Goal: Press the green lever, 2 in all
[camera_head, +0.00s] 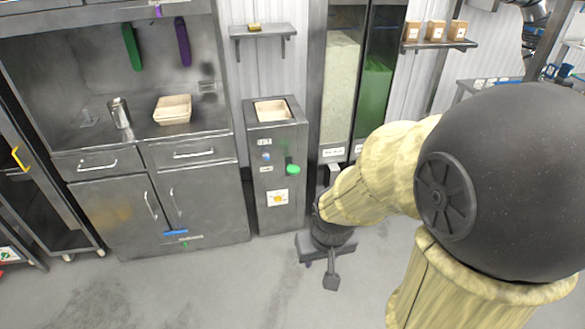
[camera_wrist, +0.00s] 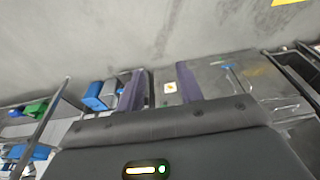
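The green lever (camera_head: 293,169) shows as a round green knob on the front of a narrow grey metal cabinet (camera_head: 278,145) in the head view. A smaller blue knob (camera_head: 266,156) sits above and left of it. My gripper (camera_head: 328,264) hangs low over the floor, right of and below the lever, apart from the cabinet. In the wrist view my two fingers (camera_wrist: 160,88) stand apart with nothing between them. I cannot clearly make out the lever in the wrist view.
A pale tray (camera_head: 271,111) rests on top of the narrow cabinet. A metal counter unit (camera_head: 150,140) with another tray (camera_head: 173,109) and a shaker (camera_head: 120,113) stands left. Two tall bins (camera_head: 373,95) stand right, partly behind my arm. Floor in front (camera_head: 235,285) is clear.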

